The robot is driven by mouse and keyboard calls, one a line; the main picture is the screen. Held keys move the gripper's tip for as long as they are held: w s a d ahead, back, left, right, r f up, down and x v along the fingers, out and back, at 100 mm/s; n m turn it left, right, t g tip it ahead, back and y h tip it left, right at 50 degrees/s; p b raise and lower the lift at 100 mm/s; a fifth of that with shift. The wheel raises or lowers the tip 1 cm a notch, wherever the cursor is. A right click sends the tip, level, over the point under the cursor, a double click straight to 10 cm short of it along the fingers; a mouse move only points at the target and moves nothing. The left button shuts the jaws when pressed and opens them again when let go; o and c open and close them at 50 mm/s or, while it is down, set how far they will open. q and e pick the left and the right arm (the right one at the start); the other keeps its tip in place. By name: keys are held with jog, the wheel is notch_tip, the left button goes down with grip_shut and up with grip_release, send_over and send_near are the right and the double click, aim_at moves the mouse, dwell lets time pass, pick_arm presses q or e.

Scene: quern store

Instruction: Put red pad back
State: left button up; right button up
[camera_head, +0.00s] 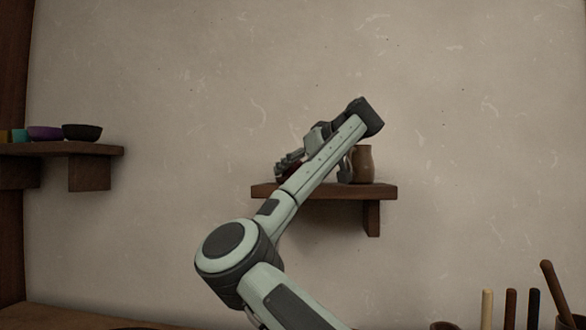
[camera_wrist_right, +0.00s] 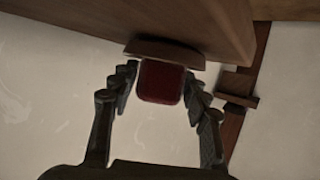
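The red pad (camera_wrist_right: 160,82) is a dark red, rounded square in the right wrist view. It sits between the two jointed fingers of my right gripper (camera_wrist_right: 161,78), whose tips close on its left and right sides. A brown rounded wooden piece (camera_wrist_right: 165,52) lies just beyond the pad's upper edge. In the head view my right gripper (camera_head: 283,165) is at the left part of the middle wall shelf (camera_head: 335,192), and the arm hides much of that spot. Only a little dark red shows there. My left gripper is not in view.
A brown jug (camera_head: 363,164) stands on the middle shelf, right of my arm. Another shelf (camera_head: 75,149) at the left holds a dark bowl (camera_head: 82,132), a purple bowl (camera_head: 45,133) and other coloured things. Several upright rods stand at the lower right. The wall between the shelves is clear.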

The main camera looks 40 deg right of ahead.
jog(key=shift+o, duration=1)
jog(key=shift+s+r, duration=0.45)
jog(key=shift+s, duration=0.15)
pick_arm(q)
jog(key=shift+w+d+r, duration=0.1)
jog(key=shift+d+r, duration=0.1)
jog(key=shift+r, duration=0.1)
pick_arm(e)
jog(key=v, duration=1)
jog(key=shift+s+a+r, duration=0.15)
jog(key=shift+s, duration=0.2)
